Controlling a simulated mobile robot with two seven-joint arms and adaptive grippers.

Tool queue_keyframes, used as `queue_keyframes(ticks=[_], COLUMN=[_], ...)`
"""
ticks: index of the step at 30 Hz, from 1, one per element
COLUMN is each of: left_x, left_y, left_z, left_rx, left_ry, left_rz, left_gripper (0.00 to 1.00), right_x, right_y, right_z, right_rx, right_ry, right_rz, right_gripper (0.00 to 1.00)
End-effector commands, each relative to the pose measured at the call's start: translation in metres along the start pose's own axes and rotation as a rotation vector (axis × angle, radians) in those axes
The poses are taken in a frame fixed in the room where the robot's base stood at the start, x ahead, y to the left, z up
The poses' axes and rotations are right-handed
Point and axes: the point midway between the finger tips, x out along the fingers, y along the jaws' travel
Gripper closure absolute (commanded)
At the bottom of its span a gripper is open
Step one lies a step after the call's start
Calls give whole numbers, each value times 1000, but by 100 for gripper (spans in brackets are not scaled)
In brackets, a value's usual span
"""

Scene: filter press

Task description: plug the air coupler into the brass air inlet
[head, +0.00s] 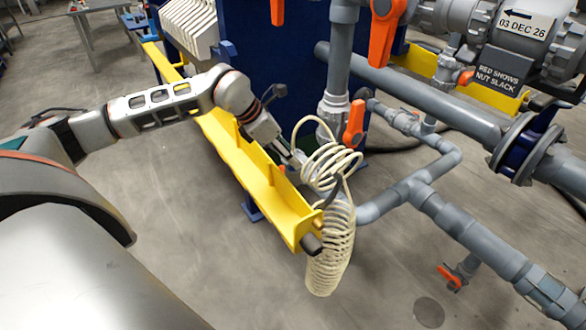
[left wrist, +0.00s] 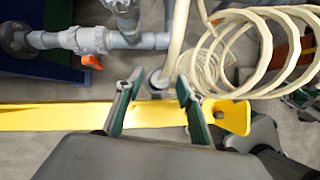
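The cream coiled air hose (head: 330,240) hangs past the near end of a yellow rail (head: 260,180); its loops also fill the upper right of the left wrist view (left wrist: 230,50). One end of the hose runs into a grey cylindrical piece, seemingly the air coupler (left wrist: 158,79). My left gripper (head: 292,156) is over the rail beside the hose. In the left wrist view its two fingers (left wrist: 159,86) stand apart, one on each side of the coupler, with gaps visible. Dark green finger-like pieces at the right edge may be my right gripper (left wrist: 300,97).
Grey pipes (head: 410,185) with orange valve handles (head: 354,123) stand right of the hose. A dark blue frame (head: 265,60) rises behind my left gripper. A dark round knob (head: 312,243) sits at the rail's near end. The floor left of the rail is clear.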

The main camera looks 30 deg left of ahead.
Motion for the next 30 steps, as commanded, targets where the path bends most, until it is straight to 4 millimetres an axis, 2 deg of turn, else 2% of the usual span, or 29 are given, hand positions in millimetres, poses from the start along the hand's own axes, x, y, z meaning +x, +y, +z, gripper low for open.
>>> queue_keyframes(ticks=[3, 6, 16, 17, 21, 30], left_x=[15, 21, 21, 21, 21, 21], left_y=[0, 0, 0, 0, 0, 0], left_z=[0, 0, 0, 0, 0, 0], left_rx=[0, 0, 0, 0, 0, 0], left_ry=[-1, 0, 0, 0, 0, -1], left_rz=[0, 0, 1, 1, 1, 1], left_gripper=[62, 62, 62, 65, 100, 100], right_x=[0, 0, 0, 0, 0, 0], right_y=[0, 0, 0, 0, 0, 0], right_z=[1, 1, 1, 1, 1, 2], right_rx=[1, 1, 1, 1, 1, 1], right_ry=[0, 0, -1, -1, -1, -2], right_rz=[0, 0, 0, 0, 0, 0], right_gripper=[60, 60, 60, 60, 60, 60])
